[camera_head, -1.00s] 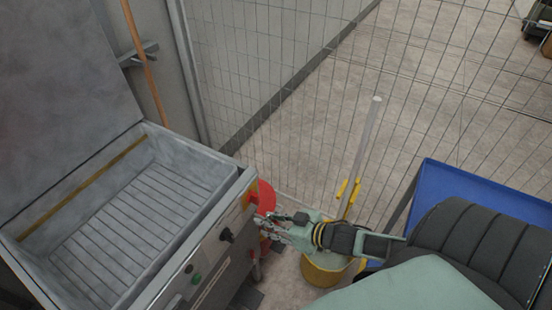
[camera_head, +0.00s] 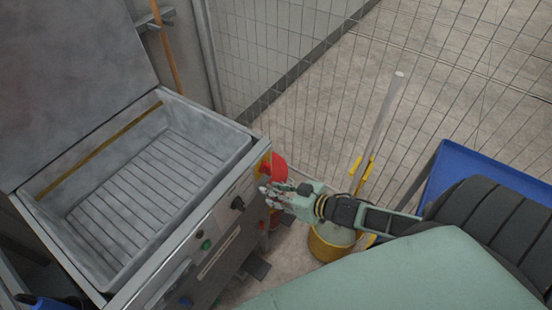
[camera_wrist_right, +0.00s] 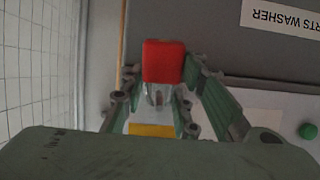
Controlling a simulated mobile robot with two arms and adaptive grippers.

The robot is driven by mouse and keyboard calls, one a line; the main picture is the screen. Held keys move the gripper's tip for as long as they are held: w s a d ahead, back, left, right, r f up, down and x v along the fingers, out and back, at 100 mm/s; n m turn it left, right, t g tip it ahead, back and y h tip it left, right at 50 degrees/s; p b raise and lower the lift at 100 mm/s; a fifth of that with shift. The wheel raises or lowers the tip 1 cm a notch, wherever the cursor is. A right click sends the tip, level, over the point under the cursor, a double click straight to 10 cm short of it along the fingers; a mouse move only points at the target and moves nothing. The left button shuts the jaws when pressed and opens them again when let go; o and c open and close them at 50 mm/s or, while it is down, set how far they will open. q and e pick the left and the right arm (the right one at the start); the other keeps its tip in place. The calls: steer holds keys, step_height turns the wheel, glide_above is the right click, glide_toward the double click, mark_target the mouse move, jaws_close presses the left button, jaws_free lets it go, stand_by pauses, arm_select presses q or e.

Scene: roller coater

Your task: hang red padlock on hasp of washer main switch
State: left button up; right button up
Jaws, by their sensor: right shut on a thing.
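The red padlock (camera_wrist_right: 163,62) is between the fingers of my right gripper (camera_wrist_right: 160,85) in the right wrist view. Its grey shackle shows faintly below the body. The gripper (camera_head: 268,193) is shut on it; in the head view the padlock is not clearly told apart. The main switch (camera_head: 265,163), yellow and red, is at the right end of the washer's front panel, with the gripper just in front of it. A yellow plate (camera_wrist_right: 150,130) shows beyond the fingers in the wrist view. The hasp cannot be made out. My left gripper is not in view.
The parts washer (camera_head: 192,238) stands open at left, with a black knob (camera_head: 238,203) and green button (camera_head: 206,244) on its panel. A red object (camera_head: 279,165) is behind its corner. A yellow bucket (camera_head: 325,250), mesh fence (camera_head: 300,110) and blue tray (camera_head: 480,165) are at right.

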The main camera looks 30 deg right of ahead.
steer(key=o, duration=1.3)
steer(key=shift+c, duration=0.2)
steer(key=v, duration=1.2)
